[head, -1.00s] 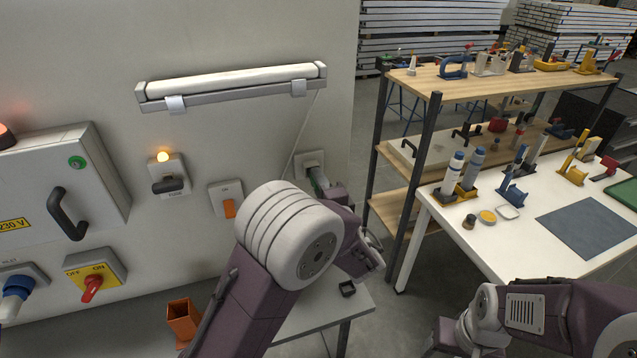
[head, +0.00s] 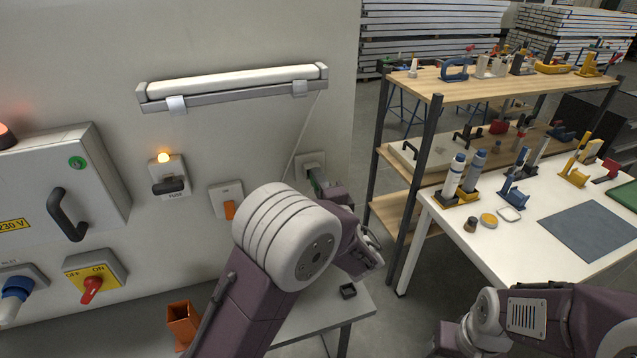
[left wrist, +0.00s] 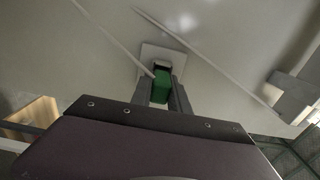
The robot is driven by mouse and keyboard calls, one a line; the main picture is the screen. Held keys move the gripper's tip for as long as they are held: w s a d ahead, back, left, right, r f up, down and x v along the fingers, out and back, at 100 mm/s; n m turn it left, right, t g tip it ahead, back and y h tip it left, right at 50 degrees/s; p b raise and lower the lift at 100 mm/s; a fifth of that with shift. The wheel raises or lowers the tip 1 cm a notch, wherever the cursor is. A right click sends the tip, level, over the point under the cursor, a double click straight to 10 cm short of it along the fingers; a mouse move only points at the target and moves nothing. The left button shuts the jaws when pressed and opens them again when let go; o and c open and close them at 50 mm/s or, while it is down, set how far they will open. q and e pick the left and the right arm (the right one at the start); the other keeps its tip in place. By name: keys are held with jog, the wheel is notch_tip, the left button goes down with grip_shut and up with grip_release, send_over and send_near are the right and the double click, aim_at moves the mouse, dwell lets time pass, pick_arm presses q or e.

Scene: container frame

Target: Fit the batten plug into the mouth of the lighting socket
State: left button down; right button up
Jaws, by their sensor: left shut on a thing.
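The lighting socket (head: 306,161) is a pale square plate on the wall, below the right end of the lamp batten (head: 235,87). It also shows in the left wrist view (left wrist: 177,57), with a dark mouth. My left gripper (left wrist: 161,92) is shut on the green batten plug (left wrist: 161,85), right in front of the socket plate. The plug lines up roughly with the mouth in the wrist view. I cannot tell how far its front end is in. In the head view my left arm partly hides the gripper. My right gripper is out of view.
A thin cord (head: 304,125) hangs from the batten towards the plug. An orange switch (head: 229,209) and a box with a lit amber lamp (head: 163,158) are left of the socket. A small grey table (head: 318,318) stands below, and a shelf rack (head: 424,150) to the right.

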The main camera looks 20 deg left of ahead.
pick_arm(q)
jog(key=shift+w+a+r, duration=0.15)
jog(key=shift+w+r, duration=0.05)
dwell(0.6)
jog(key=c, duration=1.2)
grip_release()
jog(key=shift+o, duration=0.2)
jog(key=shift+w+a+f, duration=0.2)
jog(key=shift+w+f, duration=0.05)
jog(key=shift+w, duration=0.05)
jog(key=b+v, duration=0.2)
jog(key=v, duration=0.7)
jog(key=shift+s+d+b, duration=0.1)
jog(key=shift+b, duration=0.2)
jog(key=b+v, duration=0.1)
jog(key=v, duration=0.5)
